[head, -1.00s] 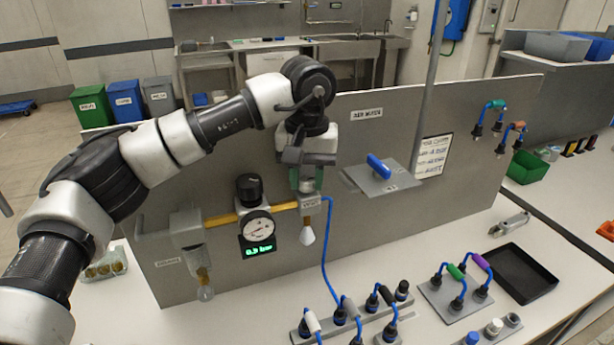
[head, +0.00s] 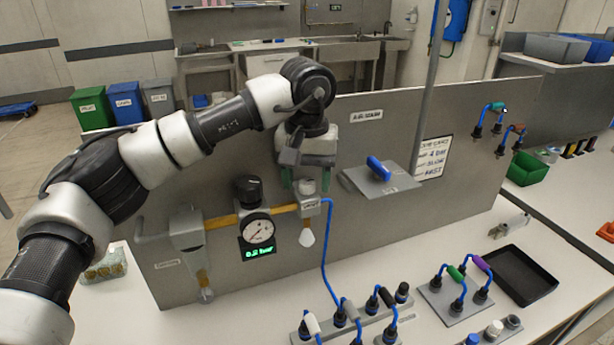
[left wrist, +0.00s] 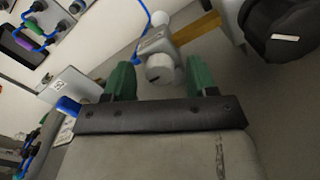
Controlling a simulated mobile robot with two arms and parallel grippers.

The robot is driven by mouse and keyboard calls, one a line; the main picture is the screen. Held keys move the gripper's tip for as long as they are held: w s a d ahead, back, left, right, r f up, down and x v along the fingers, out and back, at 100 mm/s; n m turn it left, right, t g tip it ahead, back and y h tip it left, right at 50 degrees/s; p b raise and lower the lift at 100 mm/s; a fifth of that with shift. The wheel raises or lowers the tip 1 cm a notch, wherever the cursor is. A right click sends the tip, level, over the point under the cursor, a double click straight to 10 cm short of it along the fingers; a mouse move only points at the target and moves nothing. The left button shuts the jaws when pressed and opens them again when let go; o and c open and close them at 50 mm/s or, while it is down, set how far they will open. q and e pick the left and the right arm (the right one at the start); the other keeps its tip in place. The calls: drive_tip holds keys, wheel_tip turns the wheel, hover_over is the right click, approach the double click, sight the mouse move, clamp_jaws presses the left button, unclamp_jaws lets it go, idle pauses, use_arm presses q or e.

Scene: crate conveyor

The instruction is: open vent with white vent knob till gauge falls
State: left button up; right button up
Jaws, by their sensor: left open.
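The white vent knob (head: 307,187) sits on top of a grey valve block at the right end of the yellow pipe; it also shows in the left wrist view (left wrist: 160,69). My left gripper (head: 306,177) points down at the knob with its green fingers spread, one on each side and apart from it. In the left wrist view the fingers (left wrist: 161,77) are open with the knob between their tips. The round gauge (head: 258,231) is left of the valve, with a green digital readout (head: 258,251) that seems to read about 0.2 bar. My right gripper is out of view.
A black knob (head: 248,189) stands above the gauge. A blue-handled plate (head: 382,174) juts from the panel right of my gripper. A blue hose (head: 326,260) runs down from the valve to connectors on the bench. A black tray (head: 520,277) lies at the right.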

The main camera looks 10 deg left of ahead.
sight(307, 181)
use_arm(q)
wheel_tip(307, 181, up, 11)
drive_tip(key=shift+b, duration=0.45)
drive_tip(key=shift+f, duration=0.1)
idle(0.4)
